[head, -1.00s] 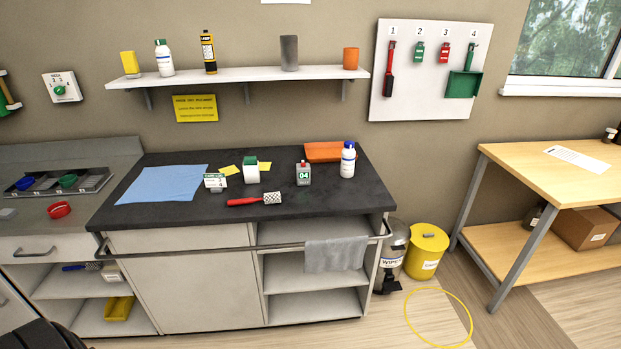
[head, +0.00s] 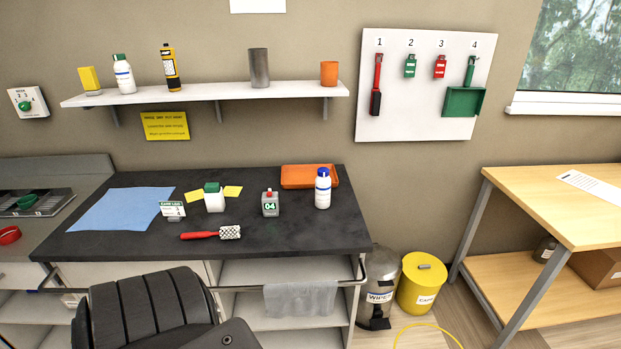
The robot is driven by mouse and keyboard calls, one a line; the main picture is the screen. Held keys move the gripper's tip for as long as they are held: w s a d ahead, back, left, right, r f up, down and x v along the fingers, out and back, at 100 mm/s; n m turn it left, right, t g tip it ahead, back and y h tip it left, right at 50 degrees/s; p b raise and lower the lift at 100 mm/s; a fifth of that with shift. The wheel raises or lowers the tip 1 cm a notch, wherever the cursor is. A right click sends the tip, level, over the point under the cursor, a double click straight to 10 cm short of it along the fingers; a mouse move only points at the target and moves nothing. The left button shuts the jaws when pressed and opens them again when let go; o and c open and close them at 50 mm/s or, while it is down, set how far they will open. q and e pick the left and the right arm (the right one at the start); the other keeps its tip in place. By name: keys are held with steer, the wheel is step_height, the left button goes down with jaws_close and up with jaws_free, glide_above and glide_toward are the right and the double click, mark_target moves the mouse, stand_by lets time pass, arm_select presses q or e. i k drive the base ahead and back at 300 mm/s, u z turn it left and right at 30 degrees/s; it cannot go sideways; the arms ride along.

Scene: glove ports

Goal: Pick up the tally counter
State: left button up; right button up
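The tally counter (head: 270,208) is a small grey box with a red button on top and a green display reading 04. It stands upright on the dark worktop (head: 110,244), right of the middle. Nothing touches it. Neither of my grippers shows in the head view, so whether they are open or shut is hidden. A black ribbed part, apparently of my own arm, covers part of the cabinet front at the bottom.
A white bottle with a blue cap (head: 322,190) stands right of the counter, with an orange tray (head: 309,177) behind. A green-topped white container (head: 214,199) and a small sign (head: 173,210) stand left.

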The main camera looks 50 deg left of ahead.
mark_target(270, 204)
steer(key=u, duration=0.45)
steer(key=i, duration=0.95)
steer(key=u, duration=0.75)
